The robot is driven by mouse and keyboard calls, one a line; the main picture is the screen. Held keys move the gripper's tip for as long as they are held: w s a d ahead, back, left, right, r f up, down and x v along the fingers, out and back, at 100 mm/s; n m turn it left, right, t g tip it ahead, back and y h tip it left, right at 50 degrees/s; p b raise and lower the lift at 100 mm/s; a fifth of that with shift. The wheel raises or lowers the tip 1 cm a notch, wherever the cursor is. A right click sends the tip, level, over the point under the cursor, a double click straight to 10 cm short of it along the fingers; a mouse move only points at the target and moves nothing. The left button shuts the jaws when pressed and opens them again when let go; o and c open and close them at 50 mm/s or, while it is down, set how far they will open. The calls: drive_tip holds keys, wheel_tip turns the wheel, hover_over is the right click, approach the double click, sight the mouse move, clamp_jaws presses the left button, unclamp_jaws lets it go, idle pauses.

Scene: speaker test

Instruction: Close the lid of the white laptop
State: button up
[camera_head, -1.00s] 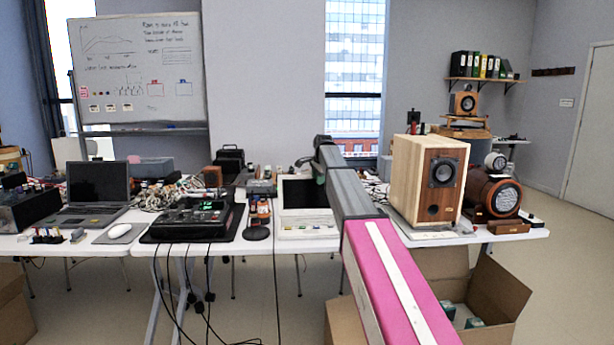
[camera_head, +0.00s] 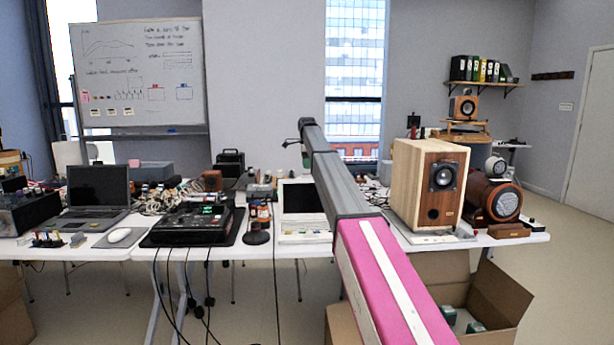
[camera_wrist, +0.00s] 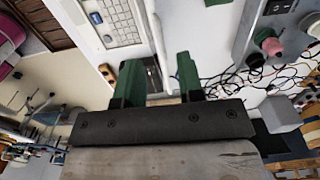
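The white laptop (camera_head: 305,238) stands open on the white table. Its dark screen (camera_head: 300,198) is raised at the back, and my arm hides its right side. In the wrist view its white keyboard half (camera_wrist: 122,28) is at the top left. My gripper (camera_wrist: 158,68) shows in the wrist view with two green fingers spread apart. A white strip and a small dark patch show between the fingers; I cannot tell whether they touch anything. In the head view my gripper is mostly hidden around the raised far end of my arm, above the laptop.
A wooden speaker (camera_head: 428,188) stands right of my arm. A dark mixer (camera_head: 192,224) and a grey laptop (camera_head: 97,193) are to the left. Small bottles (camera_head: 259,212) stand close beside the white laptop. Cables lie on the table; an open carton (camera_head: 485,300) is below.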

sight(307, 177)
wheel_tip(307, 177, down, 5)
drive_tip(key=shift+f, duration=0.1)
clamp_jaws()
drive_tip(key=shift+s, duration=0.1)
